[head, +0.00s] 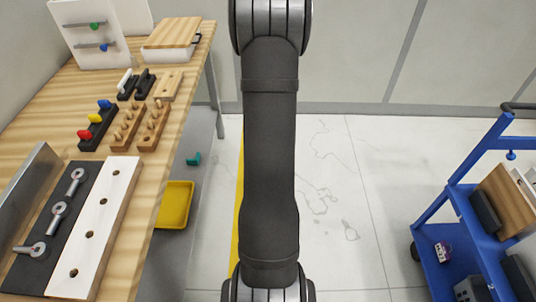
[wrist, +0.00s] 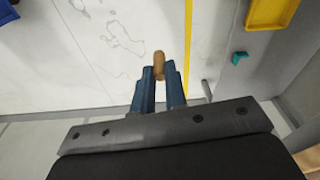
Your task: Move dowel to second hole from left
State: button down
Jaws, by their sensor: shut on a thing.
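My gripper (wrist: 160,75) is shut on a light brown wooden dowel (wrist: 158,63), held between its blue fingertips in the wrist view. The dowel is above the floor, apart from the table. A white board (head: 108,215) with a row of dark holes lies on the wooden table at lower left in the head view. Two brown wooden blocks (head: 121,138) (head: 148,141) with upright pegs stand farther back on the table. My gripper is out of view in the head view.
Beside the white board is a black strip (head: 50,215) with several metal bolts. A block with coloured knobs (head: 95,125) stands behind it. A yellow bin (head: 175,205) is beside the table, and a blue cart (head: 460,230) stands at right. The floor between is clear.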

jog(key=s+a+r+n, duration=0.1)
jog(key=a+r+n, duration=0.25)
jog(key=a, duration=0.55)
jog(key=s+a+r+n, duration=0.1)
jog(key=a+r+n, duration=0.1)
jog(key=a+r, duration=0.45)
jog(key=s+a+r+n, duration=0.2)
jog(key=s+a+r, duration=0.1)
jog(key=s+a, duration=0.3)
jog(key=s+a+r+n, duration=0.2)
jog(key=s+a, duration=0.4)
jog(key=a, duration=0.3)
jog(key=s+a+r+n+g+y, duration=0.1)
jog(key=s+a+r+n, duration=0.2)
jog(key=s+a, duration=0.4)
jog(key=shift+s+a+r, duration=0.1)
jog(key=shift+a+r, duration=0.45)
jog(key=shift+r, duration=0.2)
jog(key=s+a+r+n, duration=0.1)
jog(key=s+a+n, duration=0.1)
jog(key=s, duration=0.6)
jog(key=s+a+r+n, duration=0.1)
jog(key=s+r+n, duration=0.1)
jog(key=s, duration=0.5)
jog(key=shift+s+f, duration=0.2)
jog(key=shift+f, duration=1.2)
jog(key=shift+s+f, duration=0.15)
jog(key=shift+f, duration=1.2)
jog(key=shift+f, duration=1.4)
